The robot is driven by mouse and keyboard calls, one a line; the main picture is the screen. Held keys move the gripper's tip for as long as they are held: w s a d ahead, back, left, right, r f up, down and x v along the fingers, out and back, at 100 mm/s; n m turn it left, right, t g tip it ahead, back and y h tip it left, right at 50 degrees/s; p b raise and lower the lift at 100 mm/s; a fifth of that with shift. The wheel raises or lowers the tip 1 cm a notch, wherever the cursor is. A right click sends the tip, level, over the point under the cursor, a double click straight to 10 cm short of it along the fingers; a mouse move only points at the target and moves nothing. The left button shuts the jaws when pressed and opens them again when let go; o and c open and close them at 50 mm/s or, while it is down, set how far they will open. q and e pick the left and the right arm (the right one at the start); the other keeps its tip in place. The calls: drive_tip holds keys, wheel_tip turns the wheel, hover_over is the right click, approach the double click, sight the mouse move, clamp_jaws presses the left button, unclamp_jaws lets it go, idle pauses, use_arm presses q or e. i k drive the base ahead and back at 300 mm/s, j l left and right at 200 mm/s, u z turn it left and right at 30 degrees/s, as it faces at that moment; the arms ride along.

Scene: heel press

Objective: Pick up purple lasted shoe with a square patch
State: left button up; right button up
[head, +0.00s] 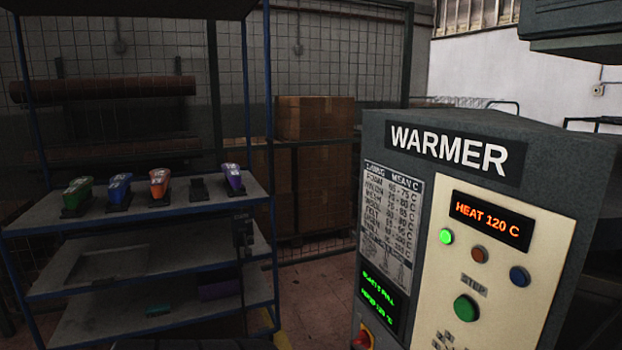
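A purple lasted shoe (233,178) with a pale top stands at the right end of the upper shelf of a blue-framed rack (140,216). It sits on a dark holder. A square patch on it is too small to make out. Beside it to the left is an empty dark holder (198,188). Further left stand an orange shoe (159,182), a blue-purple shoe (119,187) and a green shoe (77,192), each on a dark holder. Neither of my grippers is in view.
A grey warmer machine (480,123) reading HEAT 120 C fills the right side. Lower rack shelves (150,265) hold a few dark and teal items. Cardboard boxes (315,118) stand behind the rack. Some floor (318,290) shows between rack and warmer.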

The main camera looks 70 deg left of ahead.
sight(231, 170)
drive_tip(key=u, duration=2.75)
drive_tip(key=i+j, duration=0.2)
drive_tip(key=i, duration=0.4)
drive_tip(key=i+j, duration=0.2)
drive_tip(key=i, duration=0.4)
drive_tip(key=i+j, duration=0.15)
drive_tip(key=i, duration=0.45)
drive_tip(key=i+j, duration=0.2)
drive_tip(key=i, duration=0.4)
